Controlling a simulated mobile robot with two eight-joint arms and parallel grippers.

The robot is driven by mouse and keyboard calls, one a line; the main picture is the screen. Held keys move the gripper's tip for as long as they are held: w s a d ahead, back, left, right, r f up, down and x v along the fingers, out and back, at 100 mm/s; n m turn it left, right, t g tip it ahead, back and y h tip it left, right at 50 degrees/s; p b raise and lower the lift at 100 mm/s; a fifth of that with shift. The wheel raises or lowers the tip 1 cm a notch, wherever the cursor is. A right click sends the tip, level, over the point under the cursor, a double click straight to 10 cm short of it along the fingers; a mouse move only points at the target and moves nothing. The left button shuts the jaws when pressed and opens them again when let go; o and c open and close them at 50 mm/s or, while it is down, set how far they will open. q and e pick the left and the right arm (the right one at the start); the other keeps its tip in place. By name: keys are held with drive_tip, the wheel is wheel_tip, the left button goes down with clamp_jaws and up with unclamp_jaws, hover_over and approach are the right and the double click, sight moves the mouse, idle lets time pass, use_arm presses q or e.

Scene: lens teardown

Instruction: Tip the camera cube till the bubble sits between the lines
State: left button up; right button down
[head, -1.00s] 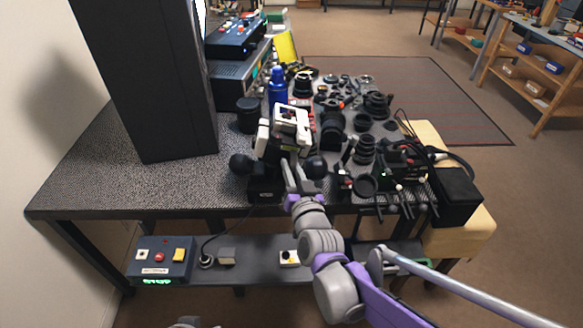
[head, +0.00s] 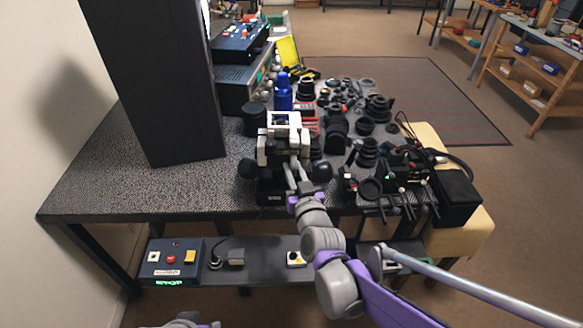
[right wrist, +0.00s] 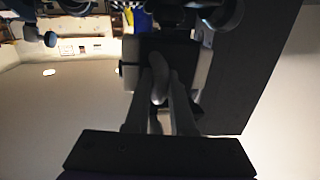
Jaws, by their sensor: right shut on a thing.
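The camera cube (head: 284,133), white with black parts, sits on a black stand (head: 270,190) with round black knobs at both sides, near the table's front edge. It looks about upright in the head view. My right gripper (head: 293,172) reaches up to its front side. In the right wrist view, the right gripper (right wrist: 160,100) is shut on a slim grey lever (right wrist: 158,76) in front of a dark block with pale sides. I cannot make out the bubble or its lines.
A tall black panel (head: 155,80) stands on the table (head: 110,180) at left. A blue bottle (head: 283,95), lenses and small parts crowd behind and right of the cube. A control box (head: 172,262) is on the lower shelf. The table's front left is free.

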drive_tip(key=shift+a+n, duration=0.25)
drive_tip(key=shift+n, duration=0.05)
drive_tip(key=c, duration=0.8)
unclamp_jaws()
drive_tip(key=shift+o, duration=0.2)
drive_tip(key=shift+s+d, duration=0.1)
drive_tip(key=p+v, duration=0.1)
drive_tip(key=v, duration=0.9)
drive_tip(key=shift+s, duration=0.35)
